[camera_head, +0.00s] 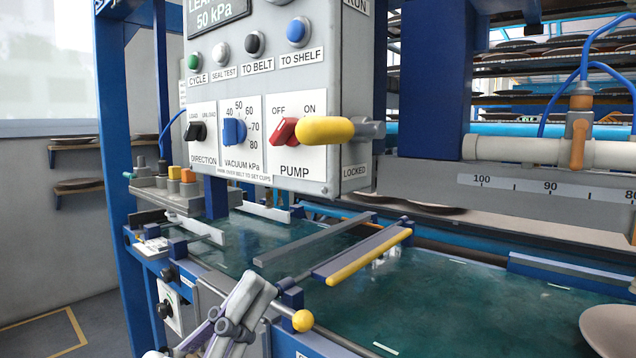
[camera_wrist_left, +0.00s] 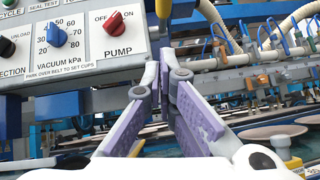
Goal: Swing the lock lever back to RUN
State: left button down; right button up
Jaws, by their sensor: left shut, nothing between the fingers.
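The lock lever has a thick yellow handle (camera_head: 325,129) on a grey pivot at the right side of the grey control box. The handle sticks out roughly level, in front of the box face beside the red pump switch. The RUN label (camera_head: 356,4) is above it, partly cut off, and the LOCKED label (camera_head: 355,171) is below it. My left gripper (camera_head: 262,284) is low in the head view, below the box and apart from the lever. In the left wrist view its fingers (camera_wrist_left: 163,72) are together and empty. My right gripper is not in view.
The control box (camera_head: 235,90) carries several buttons and knobs, including the red pump switch (camera_head: 284,131). Below lies a green belt (camera_head: 450,285) with a yellow-edged bar (camera_head: 370,257). A yellow ball knob (camera_head: 303,320) is close to my left gripper. A blue post (camera_head: 430,80) stands behind the box.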

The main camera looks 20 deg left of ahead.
aim_at(342, 130)
pick_arm(q)
jog(key=shift+d, duration=0.1)
